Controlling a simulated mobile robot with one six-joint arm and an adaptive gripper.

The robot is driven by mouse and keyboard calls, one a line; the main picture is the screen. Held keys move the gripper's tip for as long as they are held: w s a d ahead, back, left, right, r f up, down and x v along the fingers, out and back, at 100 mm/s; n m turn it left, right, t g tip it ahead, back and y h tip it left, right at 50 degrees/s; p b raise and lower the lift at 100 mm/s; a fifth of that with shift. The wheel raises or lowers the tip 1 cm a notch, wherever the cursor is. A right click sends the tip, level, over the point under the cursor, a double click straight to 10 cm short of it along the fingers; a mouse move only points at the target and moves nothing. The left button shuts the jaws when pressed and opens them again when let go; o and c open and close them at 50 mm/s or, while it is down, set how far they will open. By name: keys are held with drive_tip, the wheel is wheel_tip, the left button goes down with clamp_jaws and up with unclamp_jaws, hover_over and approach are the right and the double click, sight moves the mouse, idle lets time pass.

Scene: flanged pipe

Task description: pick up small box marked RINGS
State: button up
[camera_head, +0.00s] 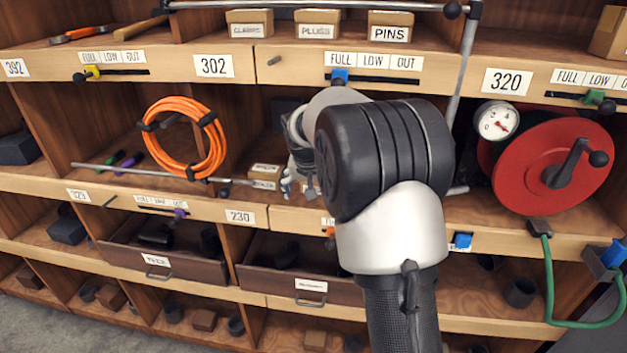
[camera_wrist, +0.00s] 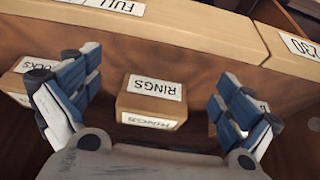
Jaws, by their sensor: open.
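The small box marked RINGS (camera_wrist: 152,98) is a tan carton with white labels on its top and on one side. In the wrist view it sits on a wooden shelf, its lettering upside down. My gripper (camera_wrist: 160,108) is open, with one blue-grey finger on each side of the box and visible gaps between. The box is not held. In the head view my gripper (camera_head: 287,187) reaches into the middle shelf bay, and my arm covers much of that bay. I cannot make out the RINGS box there.
A box with a label ending in OCKS (camera_wrist: 22,78) stands beside the left finger. Another labelled carton is partly hidden behind the right finger. A wooden shelf edge (camera_wrist: 190,30) runs across the wrist view. An orange cable coil (camera_head: 184,137) hangs left of my gripper.

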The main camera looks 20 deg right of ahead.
sight(315, 186)
drive_tip(key=shift+w+d, duration=0.45)
drive_tip(key=shift+w, duration=0.2)
drive_tip(key=shift+w+d, duration=0.4)
drive_tip(key=shift+w, duration=0.25)
drive_tip(key=w, duration=0.1)
drive_tip(key=w+d, duration=0.1)
drive_tip(key=w+d+f+b, duration=0.1)
drive_tip(key=shift+w+d, duration=0.25)
drive_tip(key=shift+w, duration=0.1)
drive_tip(key=shift+w+f, duration=0.1)
drive_tip(key=shift+f, duration=0.05)
drive_tip(key=shift+c, duration=0.3)
drive_tip(key=c, duration=1.3)
